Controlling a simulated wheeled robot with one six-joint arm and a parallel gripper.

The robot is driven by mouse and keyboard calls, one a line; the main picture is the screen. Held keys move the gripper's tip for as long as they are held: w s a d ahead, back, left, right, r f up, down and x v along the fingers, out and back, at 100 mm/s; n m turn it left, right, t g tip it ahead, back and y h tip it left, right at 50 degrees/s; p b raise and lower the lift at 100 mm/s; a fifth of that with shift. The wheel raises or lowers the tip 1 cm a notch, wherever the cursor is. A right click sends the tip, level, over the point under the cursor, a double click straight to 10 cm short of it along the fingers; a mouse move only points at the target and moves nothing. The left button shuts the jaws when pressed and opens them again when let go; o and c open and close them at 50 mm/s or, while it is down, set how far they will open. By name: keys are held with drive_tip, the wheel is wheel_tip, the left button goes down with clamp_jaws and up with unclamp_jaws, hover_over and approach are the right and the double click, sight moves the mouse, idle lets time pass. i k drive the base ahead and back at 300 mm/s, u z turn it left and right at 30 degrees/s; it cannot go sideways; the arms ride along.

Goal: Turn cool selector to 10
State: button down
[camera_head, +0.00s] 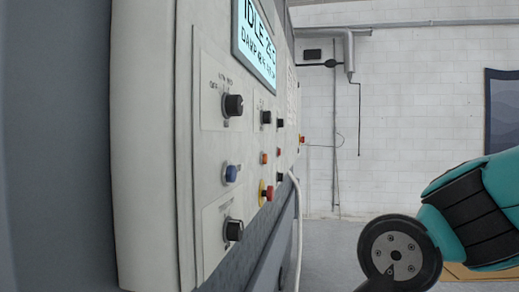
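The washer's control panel (208,145) runs along the left, seen at a steep angle. It carries several black knobs: an upper near knob (233,105), a lower near knob (234,230), and smaller ones (266,117) farther along. The labels are too small and slanted to read surely, so I cannot tell which knob is the cool selector or its setting. My teal and black arm (470,215) is at the lower right, apart from the panel. My gripper is not visible.
A lit display (257,42) above the knobs reads "IDLE" in part. A blue button (231,173), a red button on yellow (266,193) and other small buttons sit between the knobs. A white cable (297,225) hangs by the panel's far edge. Floor (325,240) is open between panel and arm.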

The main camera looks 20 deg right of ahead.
sight(280, 122)
drive_tip(key=z, duration=0.05)
drive_tip(key=k, duration=0.6)
drive_tip(key=z, duration=0.6)
drive_tip(key=i, duration=0.7)
drive_tip(key=z, duration=0.5)
drive_tip(key=i, duration=0.75)
drive_tip(key=u, duration=0.15)
